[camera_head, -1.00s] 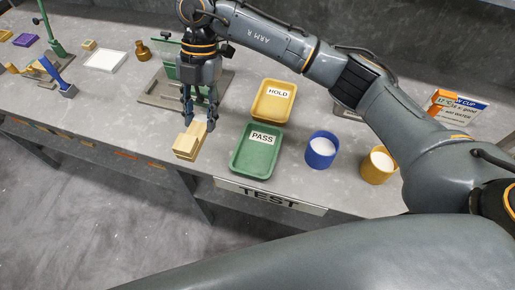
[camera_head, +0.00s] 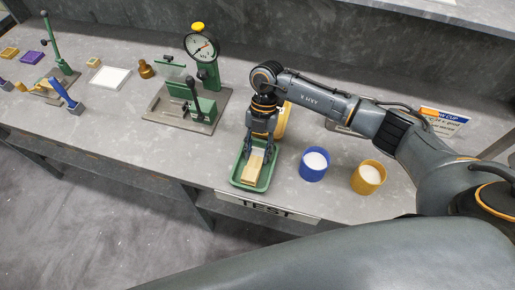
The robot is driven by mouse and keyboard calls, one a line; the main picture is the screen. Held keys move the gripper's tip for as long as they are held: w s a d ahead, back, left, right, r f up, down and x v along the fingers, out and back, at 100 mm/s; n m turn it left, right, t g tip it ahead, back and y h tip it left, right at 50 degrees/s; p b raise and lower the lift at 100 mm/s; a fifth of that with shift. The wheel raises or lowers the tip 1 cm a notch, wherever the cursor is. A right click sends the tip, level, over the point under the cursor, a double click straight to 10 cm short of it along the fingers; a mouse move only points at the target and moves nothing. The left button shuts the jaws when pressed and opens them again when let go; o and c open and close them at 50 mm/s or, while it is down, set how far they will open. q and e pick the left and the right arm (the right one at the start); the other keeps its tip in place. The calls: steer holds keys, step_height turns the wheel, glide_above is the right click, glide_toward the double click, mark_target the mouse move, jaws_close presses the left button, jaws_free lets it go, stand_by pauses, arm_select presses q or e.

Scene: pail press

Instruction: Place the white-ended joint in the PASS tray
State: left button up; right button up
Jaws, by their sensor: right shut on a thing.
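My right gripper (camera_head: 261,153) points down over the green PASS tray (camera_head: 238,181). It is shut on the pale wooden joint (camera_head: 251,170). The joint shows in front of the fingers, inside the outline of the tray. I cannot tell whether it touches the tray floor. The fingers hide its far part, and its white end is not clear to me. The tray's PASS label is hidden by the gripper and joint. My left gripper is not in view.
The yellow HOLD tray (camera_head: 285,122) is mostly hidden behind my right arm. A blue cup (camera_head: 313,171) and a yellow cup (camera_head: 367,182) stand right of the PASS tray. A green press with a dial (camera_head: 202,47) stands behind left.

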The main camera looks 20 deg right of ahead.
steer(key=shift+a+f, duration=0.1)
steer(key=shift+f, duration=0.3)
steer(key=o, duration=0.9)
steer(key=shift+b+v, duration=1.9)
steer(key=shift+v, duration=4.2)
